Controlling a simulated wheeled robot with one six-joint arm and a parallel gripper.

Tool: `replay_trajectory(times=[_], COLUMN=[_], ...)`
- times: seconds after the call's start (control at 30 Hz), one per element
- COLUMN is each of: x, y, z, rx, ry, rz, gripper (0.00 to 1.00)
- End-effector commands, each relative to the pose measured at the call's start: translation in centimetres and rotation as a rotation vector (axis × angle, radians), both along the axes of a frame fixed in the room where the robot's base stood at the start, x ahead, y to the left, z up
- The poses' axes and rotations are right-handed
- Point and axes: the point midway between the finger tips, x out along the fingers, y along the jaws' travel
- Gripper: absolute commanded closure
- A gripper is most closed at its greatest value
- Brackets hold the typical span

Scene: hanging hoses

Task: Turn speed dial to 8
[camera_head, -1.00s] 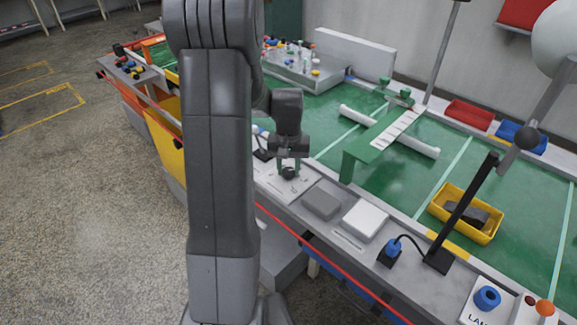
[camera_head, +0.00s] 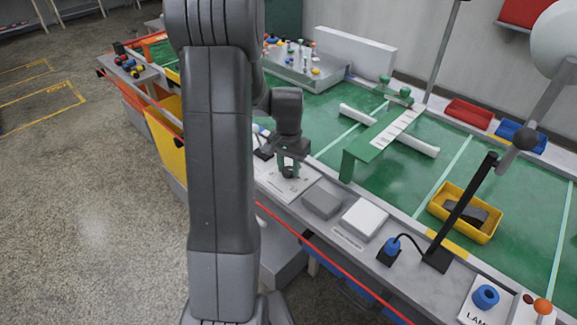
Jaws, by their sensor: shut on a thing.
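The speed dial (camera_head: 288,172) is a small dark knob on a pale panel (camera_head: 297,187) at the front edge of the bench, left of the grey block. The dial's pointer and the numbers on the panel are too small to read, and my arm hides the panel's left part.
A grey block (camera_head: 322,202) and a white block (camera_head: 364,218) sit just right of the panel. A green bridge (camera_head: 375,145) stands behind them. A yellow bin (camera_head: 446,224) and a black lamp post (camera_head: 462,210) are further right. A red cord (camera_head: 330,264) runs along the front.

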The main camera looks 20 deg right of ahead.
Motion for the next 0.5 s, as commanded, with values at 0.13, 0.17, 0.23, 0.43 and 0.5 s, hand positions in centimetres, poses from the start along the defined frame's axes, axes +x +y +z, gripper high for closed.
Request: replay_trajectory(times=[0.13,0.17,0.23,0.43,0.5], x=[0.12,0.12,0.12,0.08,0.06], y=[-0.09,-0.09,-0.09,-0.05,-0.04], z=[0.15,0.15,0.15,0.1,0.08], rx=[-0.003,-0.003,-0.003,-0.002,-0.001], ry=[-0.004,-0.004,-0.004,-0.003,-0.002], rz=[0.001,0.001,0.002,0.002,0.002], gripper=[0.89,0.89,0.89,0.45,0.45])
